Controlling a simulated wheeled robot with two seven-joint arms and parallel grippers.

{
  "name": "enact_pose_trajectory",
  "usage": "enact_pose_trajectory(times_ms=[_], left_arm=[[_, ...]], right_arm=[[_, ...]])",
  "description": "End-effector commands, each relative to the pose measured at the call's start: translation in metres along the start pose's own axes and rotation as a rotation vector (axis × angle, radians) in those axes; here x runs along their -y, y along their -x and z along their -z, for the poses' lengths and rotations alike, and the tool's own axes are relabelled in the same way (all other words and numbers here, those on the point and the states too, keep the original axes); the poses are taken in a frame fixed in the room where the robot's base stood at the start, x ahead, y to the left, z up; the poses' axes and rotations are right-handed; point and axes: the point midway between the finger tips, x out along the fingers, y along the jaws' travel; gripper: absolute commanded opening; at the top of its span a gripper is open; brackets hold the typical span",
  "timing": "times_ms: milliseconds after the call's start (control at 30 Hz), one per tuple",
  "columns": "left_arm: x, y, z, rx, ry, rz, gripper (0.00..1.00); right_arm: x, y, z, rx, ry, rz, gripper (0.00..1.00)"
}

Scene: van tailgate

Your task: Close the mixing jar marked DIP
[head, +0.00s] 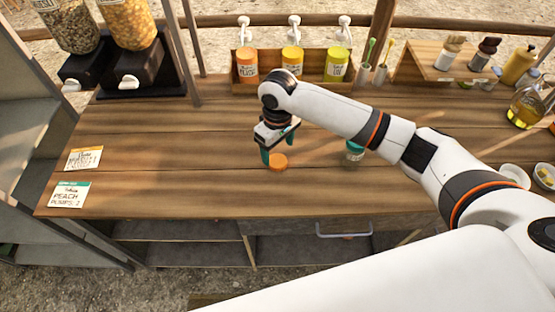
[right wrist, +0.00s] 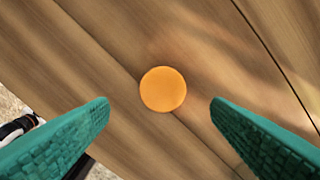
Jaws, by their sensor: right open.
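An orange round lid (head: 278,162) lies on the wooden counter near its front middle. It shows as a plain orange disc (right wrist: 163,89) in the right wrist view. My right gripper (head: 279,148) is open above the lid, its green fingers apart on either side with nothing between them. A small clear jar with a teal top part (head: 353,152) stands to the right of the lid, partly hidden behind my right arm. I cannot read any marking on it, so I cannot tell whether it is the DIP jar. My left gripper is not in view.
A wooden rack (head: 318,90) with orange, yellow and lime jars stands at the back. A raised shelf (head: 425,60) with bottles is at back right. Two label cards (head: 70,194) lie at the left. The counter (head: 190,150) between cards and lid is clear.

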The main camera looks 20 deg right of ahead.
Motion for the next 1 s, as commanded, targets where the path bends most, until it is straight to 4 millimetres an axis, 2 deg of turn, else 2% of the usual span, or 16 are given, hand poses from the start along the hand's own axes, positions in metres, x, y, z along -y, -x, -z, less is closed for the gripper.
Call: enact_pose_trajectory(times_ms=[200, 533, 933, 1000], left_arm=[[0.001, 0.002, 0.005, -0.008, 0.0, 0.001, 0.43], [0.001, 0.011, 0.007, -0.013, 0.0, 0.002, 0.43], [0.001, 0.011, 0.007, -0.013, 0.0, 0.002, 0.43], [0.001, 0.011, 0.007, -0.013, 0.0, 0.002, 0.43]], right_arm=[[0.0, -0.004, -0.001, -0.001, -0.001, -0.001, 0.72], [0.003, -0.048, -0.004, -0.002, -0.001, 0.0, 0.72], [0.003, -0.052, -0.004, 0.001, 0.0, 0.001, 0.72], [0.003, -0.052, -0.004, 0.001, 0.0, 0.001, 0.61]])
